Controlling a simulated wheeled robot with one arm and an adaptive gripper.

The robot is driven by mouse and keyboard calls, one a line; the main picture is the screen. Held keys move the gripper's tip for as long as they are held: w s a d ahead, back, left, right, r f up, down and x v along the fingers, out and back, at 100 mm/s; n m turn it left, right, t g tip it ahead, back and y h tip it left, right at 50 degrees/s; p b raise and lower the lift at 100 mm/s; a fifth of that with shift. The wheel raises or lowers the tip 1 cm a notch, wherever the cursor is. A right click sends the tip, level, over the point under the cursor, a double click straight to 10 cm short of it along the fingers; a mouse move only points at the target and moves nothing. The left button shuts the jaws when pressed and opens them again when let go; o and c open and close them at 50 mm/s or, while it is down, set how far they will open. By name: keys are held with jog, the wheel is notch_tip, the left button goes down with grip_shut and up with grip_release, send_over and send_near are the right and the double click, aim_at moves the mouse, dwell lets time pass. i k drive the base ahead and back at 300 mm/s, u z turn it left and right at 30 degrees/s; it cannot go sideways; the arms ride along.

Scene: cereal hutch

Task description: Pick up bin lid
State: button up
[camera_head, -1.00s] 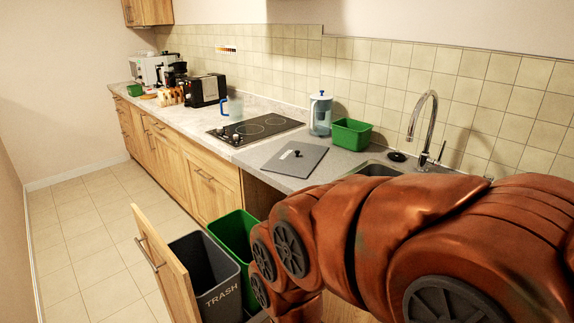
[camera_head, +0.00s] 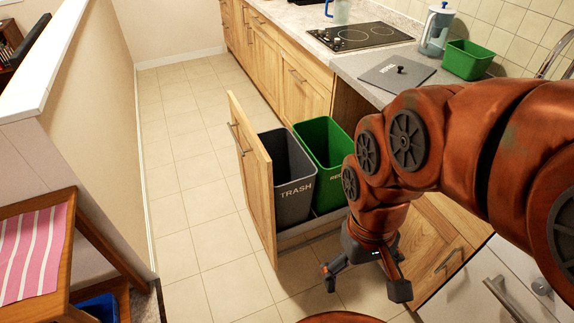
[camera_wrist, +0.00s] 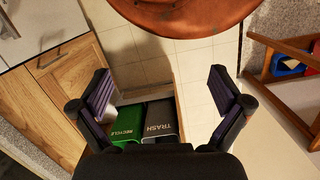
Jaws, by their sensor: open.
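The bin lid (camera_head: 388,78) is a flat grey plate with a small black knob. It lies on the countertop beside the cooktop in the head view, with faint lettering near its far edge. It is not seen in the wrist view. My gripper (camera_head: 364,284) hangs low over the floor, in front of the pulled-out bins, well below and apart from the lid. Its fingers are spread with nothing between them, and it also shows in the wrist view (camera_wrist: 162,96).
A grey trash bin (camera_head: 293,196) and a green recycle bin (camera_head: 322,139) stand in the open drawer (camera_head: 258,177). A green box (camera_head: 466,60) and a pitcher (camera_head: 436,32) stand behind the lid. A wooden side table (camera_head: 75,240) is at left. Tiled floor between is clear.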

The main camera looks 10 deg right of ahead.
aim_at(397, 74)
jog(key=k, duration=0.55)
jog(key=z, duration=0.5)
jog(key=i, duration=1.95)
jog(key=u, duration=0.7)
